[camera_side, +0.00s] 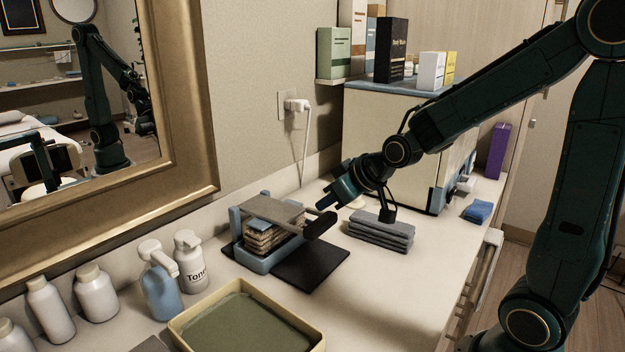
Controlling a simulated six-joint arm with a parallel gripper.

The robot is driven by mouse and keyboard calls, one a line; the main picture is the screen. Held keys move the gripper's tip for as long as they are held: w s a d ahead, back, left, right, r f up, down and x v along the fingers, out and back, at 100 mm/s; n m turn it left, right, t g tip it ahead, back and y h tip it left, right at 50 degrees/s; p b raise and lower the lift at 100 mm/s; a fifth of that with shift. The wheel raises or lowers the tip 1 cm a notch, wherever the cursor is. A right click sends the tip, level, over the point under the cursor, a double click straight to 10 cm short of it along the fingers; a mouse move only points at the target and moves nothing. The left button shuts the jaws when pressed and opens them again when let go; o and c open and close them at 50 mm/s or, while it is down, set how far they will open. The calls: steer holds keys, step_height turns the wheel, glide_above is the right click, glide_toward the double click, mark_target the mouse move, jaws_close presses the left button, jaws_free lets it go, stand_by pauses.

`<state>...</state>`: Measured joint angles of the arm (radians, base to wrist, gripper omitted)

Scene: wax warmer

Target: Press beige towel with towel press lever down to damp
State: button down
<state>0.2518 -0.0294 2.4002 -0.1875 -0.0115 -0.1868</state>
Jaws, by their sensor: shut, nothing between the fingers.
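The towel press (240,218) is a blue frame on the counter, standing partly on a dark mat. The folded beige towel (262,240) lies in it as a layered stack under a flat grey top plate (272,209). The press lever (318,225) sticks out to the right and ends in a dark, thick handle. My gripper (326,201) is shut and empty, just above and close to the lever's handle. I cannot tell whether it touches the handle.
Folded grey towels (381,232) lie right of the press, below my wrist. A yellow-rimmed tray (245,322) is in front. Pump bottles (160,287) stand at left. A cream cabinet (388,135) with boxes on top stands behind. A blue cloth (478,211) lies at right.

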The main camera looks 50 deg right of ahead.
steer(key=shift+v, duration=2.7)
steer(key=shift+r, duration=0.1)
steer(key=v, duration=1.3)
steer(key=shift+s+r, duration=0.2)
steer(key=shift+s, duration=0.1)
steer(key=shift+a, duration=0.1)
steer(key=s+a+f+g, duration=0.3)
steer(key=s+a+f, duration=0.2)
steer(key=s+f, duration=0.2)
steer(key=shift+s+f+g, duration=0.2)
steer(key=shift+s+g, duration=0.1)
steer(key=shift+s, duration=0.1)
steer(key=shift+a, duration=0.1)
